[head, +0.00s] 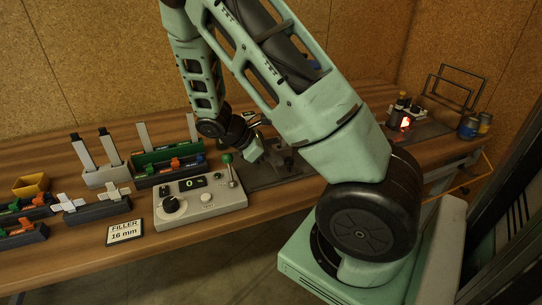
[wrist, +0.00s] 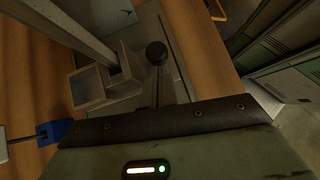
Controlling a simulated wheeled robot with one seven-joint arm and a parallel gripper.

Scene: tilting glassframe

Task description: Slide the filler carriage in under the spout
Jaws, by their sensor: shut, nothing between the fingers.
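My gripper (head: 266,160) is low over a dark metal plate (head: 262,178) on the bench, just right of the control box. Its fingers look shut and empty but are small and dim. In the wrist view a round black knob on a dark stem (wrist: 156,53) stands beside the hand's dark edge; I cannot tell whether the hand touches it. Left of the knob are an open square metal frame (wrist: 88,88), a U-shaped metal bracket (wrist: 121,68) and a slanting post (wrist: 66,28). I cannot tell which part is the filler carriage or the spout. My arm hides much of this spot.
A control box (head: 200,198) with a green-knobbed lever stands left of the plate. A "FILLER 16 mm" sign (head: 124,232) lies in front. Racks with coloured clips (head: 168,165) stand behind left. Blue and yellow cans (head: 468,129) and a wire frame (head: 456,88) are far right.

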